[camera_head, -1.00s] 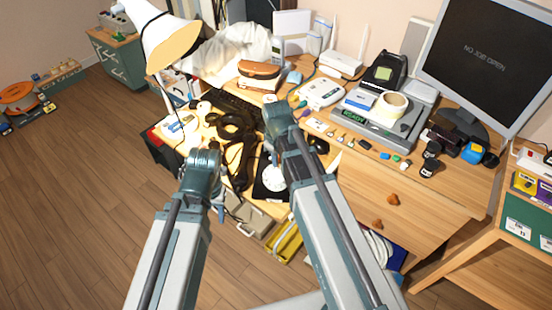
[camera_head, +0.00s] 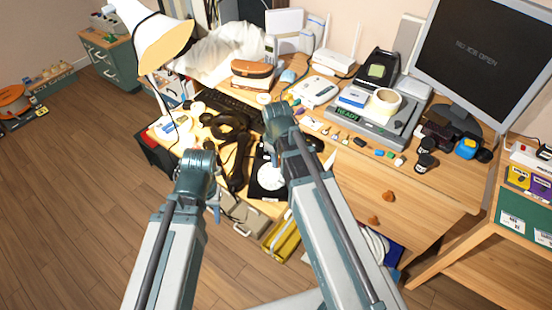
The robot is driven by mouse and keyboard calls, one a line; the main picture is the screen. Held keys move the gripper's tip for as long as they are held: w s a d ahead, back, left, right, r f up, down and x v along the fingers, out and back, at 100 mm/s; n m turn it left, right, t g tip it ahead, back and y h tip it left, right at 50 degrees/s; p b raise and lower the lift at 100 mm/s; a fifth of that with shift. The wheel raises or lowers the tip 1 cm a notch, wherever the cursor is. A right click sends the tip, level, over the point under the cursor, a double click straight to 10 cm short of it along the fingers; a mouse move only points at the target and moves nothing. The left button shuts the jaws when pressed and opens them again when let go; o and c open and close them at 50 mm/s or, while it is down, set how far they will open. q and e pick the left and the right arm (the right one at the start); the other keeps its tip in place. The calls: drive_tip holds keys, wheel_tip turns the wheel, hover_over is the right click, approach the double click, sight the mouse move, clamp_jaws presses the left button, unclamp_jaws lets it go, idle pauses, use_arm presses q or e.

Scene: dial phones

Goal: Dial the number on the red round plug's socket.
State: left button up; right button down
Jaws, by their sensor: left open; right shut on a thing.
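A black phone with a white round dial (camera_head: 270,177) sits near the desk's front edge, partly hidden by my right arm. A long black piece (camera_head: 238,168), possibly a handset, lies left of it, by a dark coiled shape (camera_head: 232,126). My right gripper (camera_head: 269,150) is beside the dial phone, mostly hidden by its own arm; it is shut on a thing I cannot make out. My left gripper (camera_head: 215,208) is open, low in front of the desk edge, left of the phone. I cannot pick out the red round plug or its socket number.
A white lamp (camera_head: 158,38) stands at the back left of the crowded desk. A grey device with a tape roll (camera_head: 384,101), a monitor (camera_head: 480,55) and several small coloured pieces (camera_head: 362,143) fill the right. A yellow box (camera_head: 282,236) is below.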

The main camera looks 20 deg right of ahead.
drive_tip(key=shift+s+d+f, duration=0.1)
drive_tip(key=shift+s+d, duration=0.15)
drive_tip(key=shift+s+d+f, duration=0.2)
drive_tip(key=shift+s, duration=0.35)
idle(0.4)
drive_tip(key=shift+s+f+b, duration=0.25)
drive_tip(key=shift+s+b, duration=0.25)
drive_tip(key=shift+s, duration=0.1)
drive_tip(key=shift+s+a+f, duration=0.2)
drive_tip(key=shift+s+f, duration=0.05)
drive_tip(key=shift+s, duration=0.25)
